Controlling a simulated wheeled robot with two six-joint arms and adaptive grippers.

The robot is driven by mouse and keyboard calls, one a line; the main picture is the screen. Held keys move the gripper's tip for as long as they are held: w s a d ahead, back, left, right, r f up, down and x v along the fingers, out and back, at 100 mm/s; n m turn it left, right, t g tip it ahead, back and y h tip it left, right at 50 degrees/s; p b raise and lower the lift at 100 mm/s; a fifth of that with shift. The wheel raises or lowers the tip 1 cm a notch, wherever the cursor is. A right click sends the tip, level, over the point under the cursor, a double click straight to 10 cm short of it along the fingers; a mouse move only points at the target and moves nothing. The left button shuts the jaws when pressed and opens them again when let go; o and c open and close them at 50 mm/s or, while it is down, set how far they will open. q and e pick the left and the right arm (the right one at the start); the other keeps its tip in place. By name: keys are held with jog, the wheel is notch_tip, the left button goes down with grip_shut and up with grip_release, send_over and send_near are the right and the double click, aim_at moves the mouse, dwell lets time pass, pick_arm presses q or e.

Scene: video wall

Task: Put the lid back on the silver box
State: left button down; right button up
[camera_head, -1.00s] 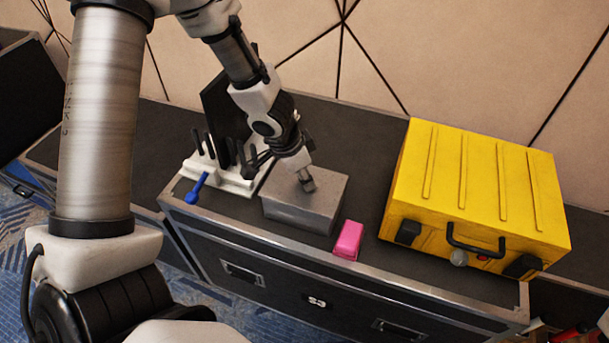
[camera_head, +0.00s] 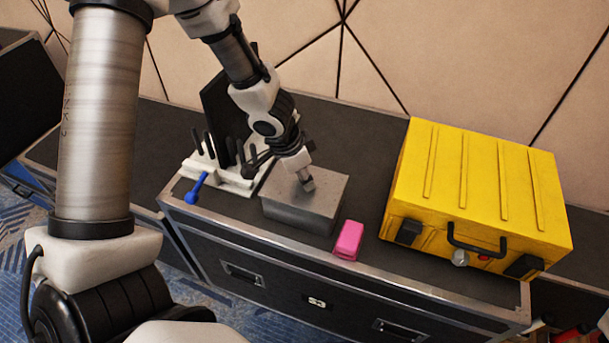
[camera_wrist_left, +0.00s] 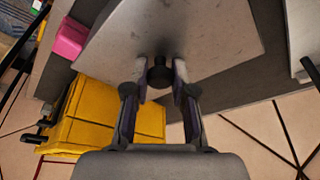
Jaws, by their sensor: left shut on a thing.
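The silver box (camera_head: 302,216) stands on the black case top, left of the pink block. Its grey lid (camera_head: 328,187) lies over the top of the box and looks about level; I cannot tell whether it is fully seated. My left gripper (camera_head: 306,182) is at the middle of the lid from above. In the left wrist view the lid (camera_wrist_left: 215,35) fills the upper middle, and my left gripper (camera_wrist_left: 160,72) is shut on the dark round knob (camera_wrist_left: 159,76) of the lid. My right gripper does not show.
A pink block (camera_head: 348,240) lies just right of the box, near the front edge. A yellow case (camera_head: 480,195) stands further right. A white rack (camera_head: 225,177) with black uprights and a blue-handled tool (camera_head: 196,188) are left of the box. The wall is behind.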

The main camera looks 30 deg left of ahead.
pick_arm(q)
jog(key=shift+f, duration=0.1)
dwell(0.5)
dwell(0.3)
jog(key=shift+c, duration=2)
grip_release()
notch_tip(320, 180, up, 7)
jog(key=p, duration=0.6)
grip_shut()
